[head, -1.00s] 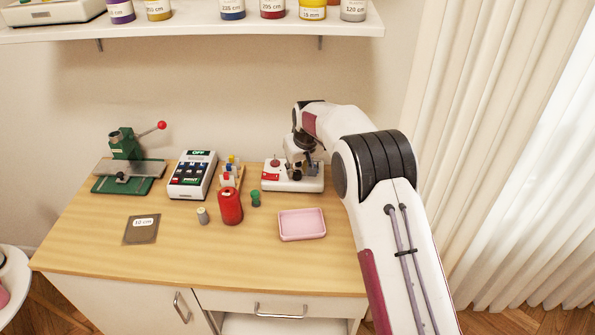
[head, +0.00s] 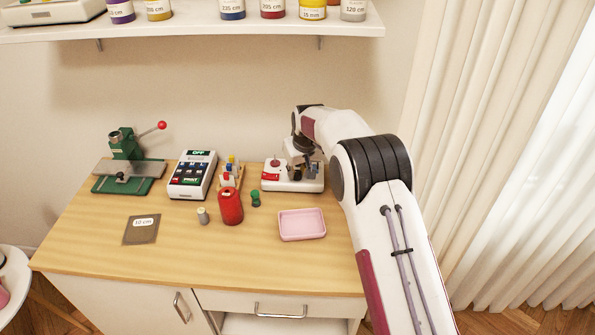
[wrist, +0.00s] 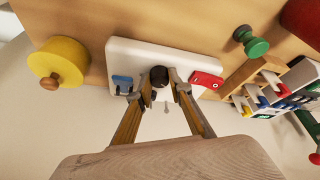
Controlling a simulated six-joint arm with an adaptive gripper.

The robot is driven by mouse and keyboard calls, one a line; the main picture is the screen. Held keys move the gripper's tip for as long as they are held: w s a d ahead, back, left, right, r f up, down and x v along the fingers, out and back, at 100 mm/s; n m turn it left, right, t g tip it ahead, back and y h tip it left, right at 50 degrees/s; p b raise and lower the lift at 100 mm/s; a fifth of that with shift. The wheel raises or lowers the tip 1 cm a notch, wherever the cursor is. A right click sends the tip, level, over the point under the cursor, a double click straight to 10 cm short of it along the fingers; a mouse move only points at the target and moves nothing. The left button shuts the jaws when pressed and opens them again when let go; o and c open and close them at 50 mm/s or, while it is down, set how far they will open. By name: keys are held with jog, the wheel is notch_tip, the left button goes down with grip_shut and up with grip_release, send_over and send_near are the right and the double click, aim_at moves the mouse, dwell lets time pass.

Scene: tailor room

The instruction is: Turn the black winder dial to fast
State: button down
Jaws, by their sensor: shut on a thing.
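The winder is a white machine (head: 281,185) at the back right of the table, partly hidden by my arm in the head view. In the wrist view its white base (wrist: 195,57) carries a black dial (wrist: 159,74), with a blue part (wrist: 122,82) on the left and a red part (wrist: 206,79) on the right. My gripper (wrist: 159,87) has its two fingertips on either side of the black dial, shut on it. In the head view my gripper (head: 309,172) is over the winder. I cannot read any dial marking or setting.
A yellow round thing with a wooden knob (wrist: 60,64) is beside the winder. A green spool (head: 255,199), red thread cone (head: 230,207) and pink tray (head: 302,225) stand in front. A keypad device (head: 192,176) and green press (head: 127,148) are further left.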

jog(key=shift+m, duration=0.5)
jog(key=shift+a+m+h, duration=0.15)
jog(key=shift+m+h, duration=0.65)
jog(key=shift+m, duration=0.6)
jog(key=shift+f+m+h, duration=0.1)
jog(key=shift+m+h, duration=0.6)
jog(key=shift+m, duration=1.4)
jog(key=c, duration=2.1)
grip_release()
jog(key=shift+a+r, duration=0.1)
jog(key=shift+r, duration=0.1)
jog(key=v, duration=0.7)
